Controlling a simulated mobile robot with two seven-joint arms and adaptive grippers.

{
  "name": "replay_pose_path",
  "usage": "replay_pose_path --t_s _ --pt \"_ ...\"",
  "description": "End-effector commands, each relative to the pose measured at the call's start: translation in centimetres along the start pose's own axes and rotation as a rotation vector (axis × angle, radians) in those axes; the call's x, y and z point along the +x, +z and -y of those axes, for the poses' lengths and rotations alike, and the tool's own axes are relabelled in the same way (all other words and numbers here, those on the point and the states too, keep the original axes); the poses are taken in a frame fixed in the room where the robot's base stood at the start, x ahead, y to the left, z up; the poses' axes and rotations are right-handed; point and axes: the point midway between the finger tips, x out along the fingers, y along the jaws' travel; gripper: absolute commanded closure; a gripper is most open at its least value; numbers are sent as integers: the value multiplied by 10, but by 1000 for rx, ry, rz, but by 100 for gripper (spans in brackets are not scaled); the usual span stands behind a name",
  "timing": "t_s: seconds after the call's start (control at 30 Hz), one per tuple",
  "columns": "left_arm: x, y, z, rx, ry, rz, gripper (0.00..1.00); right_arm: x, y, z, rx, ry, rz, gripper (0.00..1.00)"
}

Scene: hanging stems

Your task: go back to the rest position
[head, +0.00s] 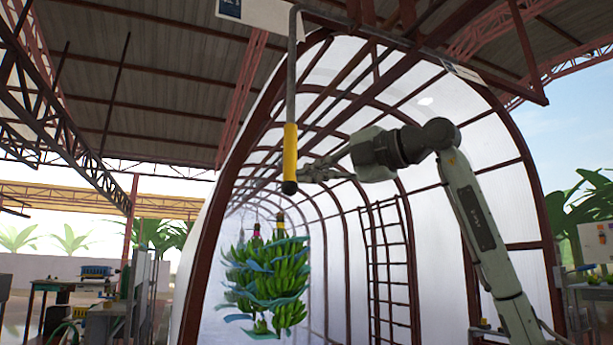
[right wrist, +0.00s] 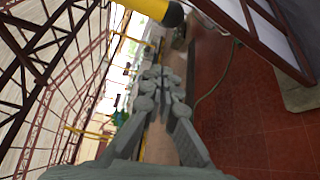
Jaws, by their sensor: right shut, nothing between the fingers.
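My right gripper (head: 306,173) is raised in the middle of the head view, its arm coming in from the right. Its fingers are shut with nothing between them, as the right wrist view (right wrist: 160,78) also shows. The fingertips are close to the lower end of a hanging rod with a yellow sleeve (head: 290,150) and a black tip. The yellow sleeve also shows at the top of the right wrist view (right wrist: 150,8). I cannot tell whether the gripper touches the rod. My left gripper is not in view.
Green banana bunches (head: 268,275) with blue strips hang inside an arched tunnel with brown ribs (head: 228,175). A ladder-like frame (head: 390,265) stands behind my right arm. Work tables with equipment (head: 70,285) are at the left. A red floor (right wrist: 255,120) shows in the wrist view.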

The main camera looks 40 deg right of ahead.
Motion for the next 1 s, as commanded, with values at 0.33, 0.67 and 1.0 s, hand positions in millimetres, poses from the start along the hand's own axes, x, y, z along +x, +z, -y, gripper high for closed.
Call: replay_pose_path --t_s 0.33,0.67,1.0 --pt "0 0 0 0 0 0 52 0 0 0 0 0 -1 100" --pt "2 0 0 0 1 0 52 88 -100 28 -41 135 -335 100" --pt "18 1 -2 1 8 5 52 167 -195 114 456 587 -592 100"
